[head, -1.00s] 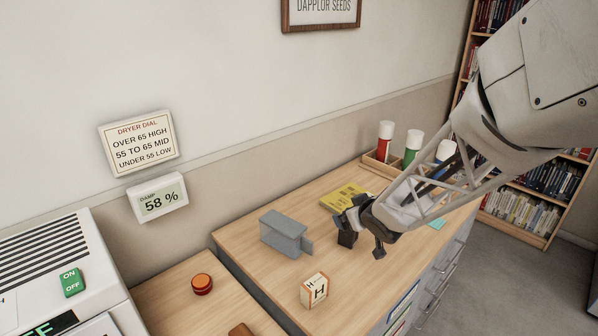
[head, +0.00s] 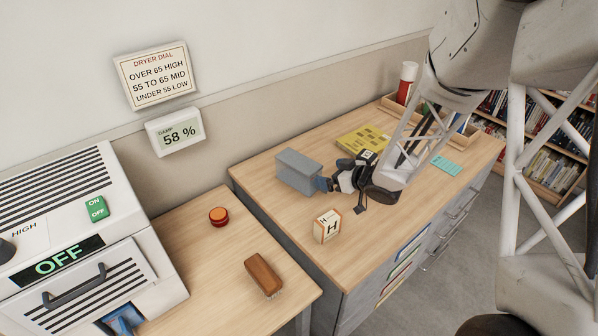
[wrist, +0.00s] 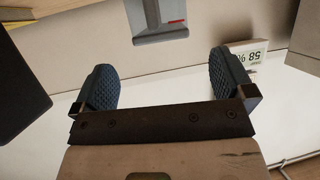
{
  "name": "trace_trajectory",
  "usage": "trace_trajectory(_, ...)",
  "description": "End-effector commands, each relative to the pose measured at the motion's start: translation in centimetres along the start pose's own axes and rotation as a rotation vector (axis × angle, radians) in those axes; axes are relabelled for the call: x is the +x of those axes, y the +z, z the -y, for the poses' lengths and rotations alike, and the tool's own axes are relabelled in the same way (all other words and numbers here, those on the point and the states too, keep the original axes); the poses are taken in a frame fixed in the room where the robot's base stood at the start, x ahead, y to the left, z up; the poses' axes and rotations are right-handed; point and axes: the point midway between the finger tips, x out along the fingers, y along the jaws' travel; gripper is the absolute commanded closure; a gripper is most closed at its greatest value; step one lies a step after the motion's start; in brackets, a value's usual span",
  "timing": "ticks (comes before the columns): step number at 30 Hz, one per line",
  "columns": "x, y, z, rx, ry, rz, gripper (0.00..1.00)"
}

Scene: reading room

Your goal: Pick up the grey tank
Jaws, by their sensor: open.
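The grey tank (head: 298,172) is a box with a flat lid, standing on the wooden top of the drawer cabinet in the head view. My gripper (head: 345,184) is low over the cabinet, just right of the tank. Its fingers partly cover the tank's right end, and I cannot tell whether they touch it. In the wrist view, my gripper (wrist: 165,82) has its two blue ribbed fingers wide apart with nothing between them. The tank (wrist: 160,32) shows at the top there, beyond the fingertips, with a small red mark on it.
A yellow book (head: 362,139) lies behind my gripper, and a box marked H (head: 327,227) stands in front. A wooden rack (head: 391,103) holds a red canister (head: 406,82). On the left table are a red button (head: 218,215) and a brush (head: 263,275).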

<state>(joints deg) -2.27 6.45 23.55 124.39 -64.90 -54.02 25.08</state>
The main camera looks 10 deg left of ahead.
Motion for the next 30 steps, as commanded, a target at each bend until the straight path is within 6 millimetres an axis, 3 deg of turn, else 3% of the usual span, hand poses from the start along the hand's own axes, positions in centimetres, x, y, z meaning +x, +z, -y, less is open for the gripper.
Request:
trace_trajectory(7,0.4,0.0,0.0,0.000,0.001,0.001,0.00)
trace_trajectory(16,2.4,0.0,0.0,0.000,0.001,0.002,0.00)
trace_trajectory(30,2.9,-0.1,0.0,0.000,0.002,0.001,0.00)
